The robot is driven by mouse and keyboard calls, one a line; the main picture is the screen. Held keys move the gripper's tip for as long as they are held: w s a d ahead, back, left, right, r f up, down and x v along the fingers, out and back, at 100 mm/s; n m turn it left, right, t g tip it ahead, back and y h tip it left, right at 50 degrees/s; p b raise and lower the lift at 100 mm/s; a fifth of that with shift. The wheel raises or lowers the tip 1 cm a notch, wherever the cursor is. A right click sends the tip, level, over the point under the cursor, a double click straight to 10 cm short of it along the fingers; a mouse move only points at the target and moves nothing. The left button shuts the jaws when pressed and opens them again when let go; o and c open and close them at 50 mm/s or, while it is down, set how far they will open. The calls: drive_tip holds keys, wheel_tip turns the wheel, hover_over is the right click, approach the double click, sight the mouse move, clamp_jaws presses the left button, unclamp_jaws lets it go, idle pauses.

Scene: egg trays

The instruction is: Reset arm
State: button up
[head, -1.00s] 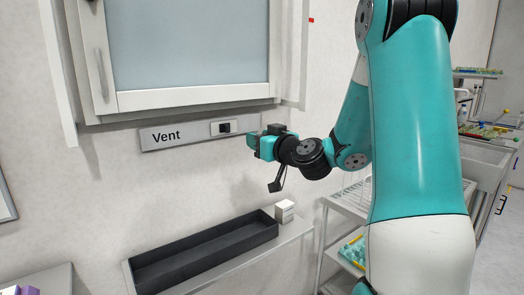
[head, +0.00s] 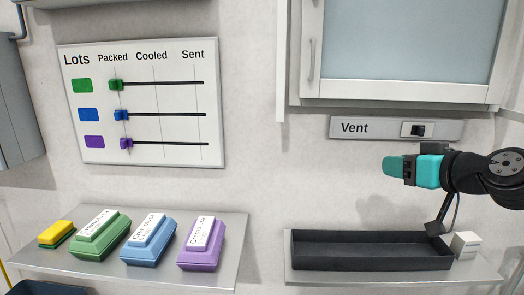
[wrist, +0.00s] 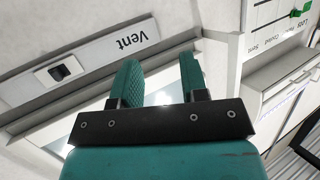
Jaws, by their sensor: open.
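My gripper (head: 392,166) is at the right of the head view, in front of the wall below the Vent panel (head: 352,127) and above the black tray. It points left. In the wrist view its two teal fingers (wrist: 158,82) stand apart with nothing between them. The Vent switch (head: 418,130) sits on the panel just above my gripper, and the switch shows in the wrist view (wrist: 60,72) to the left of the fingers, apart from them.
A black tray (head: 372,262) and a small white box (head: 466,244) stand on the right shelf. The left shelf (head: 62,262) holds green, blue and purple egg cartons and a yellow-and-green block. A Lots board (head: 200,120) with sliders hangs above. The wall between board and Vent panel is clear.

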drive_tip(key=s+a+f+n+g+y, duration=0.3)
drive_tip(key=s+a+g, duration=0.4)
drive_tip(key=a, duration=0.5)
drive_tip(key=s+a+f+g+h, duration=0.1)
drive_tip(key=s+g, duration=0.1)
drive_tip(key=s, duration=0.3)
drive_tip(key=s+a+f+g+h, duration=0.1)
drive_tip(key=s+g, duration=0.1)
drive_tip(key=s, duration=0.4)
drive_tip(key=s+a+n+g+h, duration=0.1)
drive_tip(key=s+g+h, duration=0.1)
drive_tip(key=s, duration=0.4)
drive_tip(key=shift+a+f+g, duration=0.3)
drive_tip(key=shift+f+g, duration=0.1)
